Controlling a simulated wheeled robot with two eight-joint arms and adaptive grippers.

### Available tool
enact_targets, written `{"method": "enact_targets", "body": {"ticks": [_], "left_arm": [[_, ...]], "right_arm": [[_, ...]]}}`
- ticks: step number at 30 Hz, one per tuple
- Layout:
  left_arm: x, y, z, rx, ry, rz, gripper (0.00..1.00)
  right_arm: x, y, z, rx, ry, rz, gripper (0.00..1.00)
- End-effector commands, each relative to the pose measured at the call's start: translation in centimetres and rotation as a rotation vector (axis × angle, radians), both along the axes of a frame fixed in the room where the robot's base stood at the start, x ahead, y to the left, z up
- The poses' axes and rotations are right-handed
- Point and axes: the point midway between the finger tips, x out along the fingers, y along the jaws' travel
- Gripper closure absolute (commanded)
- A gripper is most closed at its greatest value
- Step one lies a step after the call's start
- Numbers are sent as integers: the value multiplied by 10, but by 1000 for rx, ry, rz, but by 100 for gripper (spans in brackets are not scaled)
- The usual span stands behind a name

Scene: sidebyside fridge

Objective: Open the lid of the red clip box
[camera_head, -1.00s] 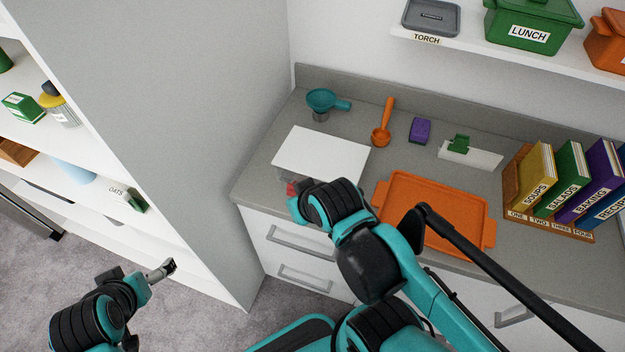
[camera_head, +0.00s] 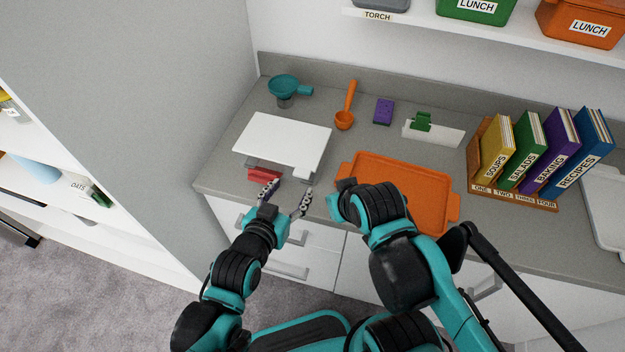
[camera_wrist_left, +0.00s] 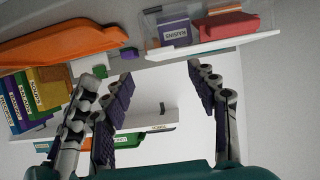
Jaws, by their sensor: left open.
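A red box (camera_head: 264,175) shows on the counter near its front left edge, partly hidden under a white panel (camera_head: 285,135). Its lid and clip cannot be made out. In the left wrist view a red block (camera_wrist_left: 228,25) sits beside a purple box labelled RAISINS (camera_wrist_left: 177,30) at a clear container (camera_wrist_left: 150,30); I cannot tell how the white panel joins it. My left gripper (camera_head: 286,196) is open and empty, just in front of the red box, with fingers spread; it also shows in the left wrist view (camera_wrist_left: 160,72). My right arm's fingers are hidden.
An orange tray (camera_head: 440,213) lies right of the panel, behind my right arm. A teal funnel (camera_head: 285,87), orange scoop (camera_head: 345,118), purple sponge (camera_head: 383,111) and green clip (camera_head: 422,121) stand farther back. Books (camera_head: 530,140) stand at right. A tall grey side wall (camera_head: 150,110) bounds the left.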

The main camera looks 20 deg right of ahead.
Motion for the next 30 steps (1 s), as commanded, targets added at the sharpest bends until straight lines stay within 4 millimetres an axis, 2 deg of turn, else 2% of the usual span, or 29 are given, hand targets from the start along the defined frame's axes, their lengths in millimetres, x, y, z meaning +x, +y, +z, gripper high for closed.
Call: {"method": "enact_targets", "body": {"ticks": [3,10,15,22,23,29,30], "left_arm": [[16,-11,-12,0,1,1,41],[41,-29,-24,0,1,3,41],[49,-35,-26,0,2,3,41],[49,-35,-25,0,2,3,41],[49,-35,-25,0,2,3,47],[49,-35,-25,1,2,4,99],[49,-35,-25,1,2,4,100]], "right_arm": [[0,0,-14,0,0,0,100],[0,0,-27,0,0,0,100],[0,0,-29,0,0,0,100],[0,0,-29,0,0,0,100],[0,0,-29,0,0,0,100],[0,0,-29,0,0,0,100],[0,0,-29,0,0,0,100]]}}
